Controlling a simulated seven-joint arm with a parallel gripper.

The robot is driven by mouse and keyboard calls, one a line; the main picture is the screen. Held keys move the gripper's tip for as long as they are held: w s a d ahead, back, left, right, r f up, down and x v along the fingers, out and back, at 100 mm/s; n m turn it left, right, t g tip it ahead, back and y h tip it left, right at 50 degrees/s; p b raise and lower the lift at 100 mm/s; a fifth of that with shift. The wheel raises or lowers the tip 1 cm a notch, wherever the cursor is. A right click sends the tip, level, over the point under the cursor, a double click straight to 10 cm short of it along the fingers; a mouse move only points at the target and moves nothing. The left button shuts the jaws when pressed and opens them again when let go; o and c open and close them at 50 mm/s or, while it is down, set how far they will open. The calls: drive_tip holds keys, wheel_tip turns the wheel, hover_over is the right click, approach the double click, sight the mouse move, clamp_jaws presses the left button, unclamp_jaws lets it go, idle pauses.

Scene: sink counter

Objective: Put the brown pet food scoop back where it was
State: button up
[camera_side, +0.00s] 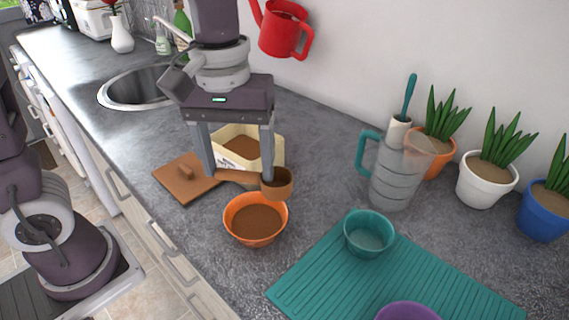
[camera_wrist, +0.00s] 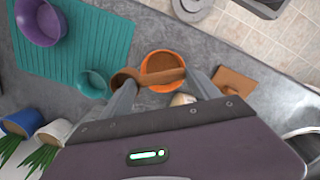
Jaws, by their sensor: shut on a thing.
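My gripper (camera_side: 239,178) is shut on the brown scoop (camera_side: 278,184), holding it by the handle. In the side view the scoop's cup is at the right finger, above the far edge of the orange bowl (camera_side: 230,226). The bowl holds brown food. A cream container (camera_side: 273,150) with brown food inside stands behind my fingers, partly hidden by them. A brown lid with a knob (camera_side: 180,190) lies on the counter left of the container. In the wrist view the scoop (camera_wrist: 160,77) crosses between my fingertips (camera_wrist: 165,82), over the orange bowl (camera_wrist: 148,88).
A teal ribbed mat (camera_side: 310,285) bears a teal bowl (camera_side: 369,250) and a purple bowl (camera_side: 408,311). A clear pitcher (camera_side: 395,180) and several potted plants stand at the right. A sink (camera_side: 130,92) is at the back left.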

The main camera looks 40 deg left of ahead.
drive_tip(key=w+a+f+m, duration=0.2)
drive_tip(key=w+m, duration=0.7)
drive_tip(key=w, duration=0.2)
drive_tip(key=w+a+f+m, duration=0.2)
drive_tip(key=w+f+m, duration=0.1)
drive_tip(key=w+m, duration=0.7)
drive_tip(key=shift+w+a+g, duration=0.15)
drive_tip(key=shift+w+g, duration=0.15)
drive_tip(key=shift+w, duration=0.25)
drive_tip(key=shift+m, duration=0.4)
wheel_tip(320, 180, down, 10)
drive_tip(key=shift+w+r, duration=0.1)
drive_tip(key=shift+w, duration=0.05)
drive_tip(key=shift+f, duration=0.25)
drive_tip(key=o, duration=1.8)
drive_tip(key=shift+f, duration=0.15)
drive_tip(key=shift+o, duration=0.2)
